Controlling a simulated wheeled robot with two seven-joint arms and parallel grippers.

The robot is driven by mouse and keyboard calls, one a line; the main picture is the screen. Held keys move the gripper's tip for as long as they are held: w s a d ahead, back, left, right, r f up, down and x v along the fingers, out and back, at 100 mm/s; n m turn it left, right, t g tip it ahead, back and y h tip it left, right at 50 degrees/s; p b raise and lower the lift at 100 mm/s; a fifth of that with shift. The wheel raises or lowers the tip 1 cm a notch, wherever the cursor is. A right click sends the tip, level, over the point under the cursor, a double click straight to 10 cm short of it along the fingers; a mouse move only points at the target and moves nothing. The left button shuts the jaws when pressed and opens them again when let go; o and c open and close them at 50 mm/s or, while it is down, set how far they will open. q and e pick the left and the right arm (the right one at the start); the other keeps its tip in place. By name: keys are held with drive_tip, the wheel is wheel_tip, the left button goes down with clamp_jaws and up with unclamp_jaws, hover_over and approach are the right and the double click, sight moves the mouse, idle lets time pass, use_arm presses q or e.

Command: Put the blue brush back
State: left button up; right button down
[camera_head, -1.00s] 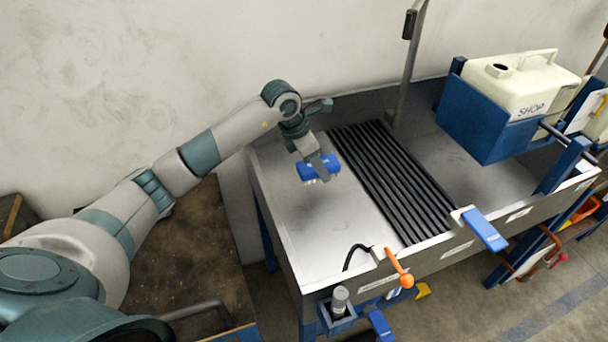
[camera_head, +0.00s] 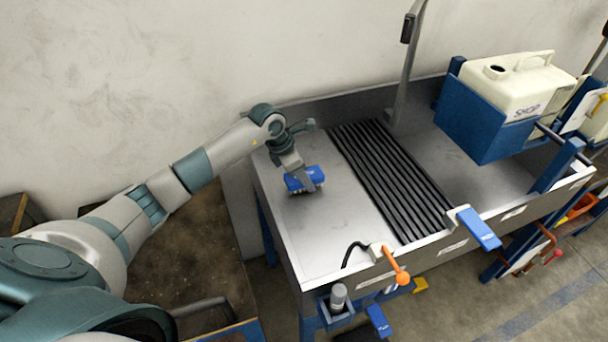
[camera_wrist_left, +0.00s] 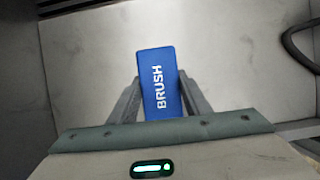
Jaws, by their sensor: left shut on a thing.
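The blue brush (camera_head: 301,180), with pale bristles on its underside, is held by my left gripper (camera_head: 305,175) over the bare left part of the metal sink tray (camera_head: 330,240). In the left wrist view the blue brush (camera_wrist_left: 160,82) shows its top with the word BRUSH, gripped between the two fingers of my left gripper (camera_wrist_left: 160,95). I cannot tell whether the bristles touch the tray floor. My right gripper is not in view.
Black slats (camera_head: 390,180) cross the middle of the tray. A white canister (camera_head: 518,88) sits in a blue holder at the right. An orange-knobbed lever (camera_head: 402,277), a blue paddle (camera_head: 478,229) and a grey cylinder (camera_head: 339,296) in a bracket line the front edge.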

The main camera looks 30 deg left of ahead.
use_arm(q)
drive_tip(key=shift+f, duration=0.35)
drive_tip(key=shift+f, duration=0.1)
drive_tip(key=shift+f, duration=0.15)
drive_tip(key=o, duration=1)
drive_tip(key=shift+r, duration=0.25)
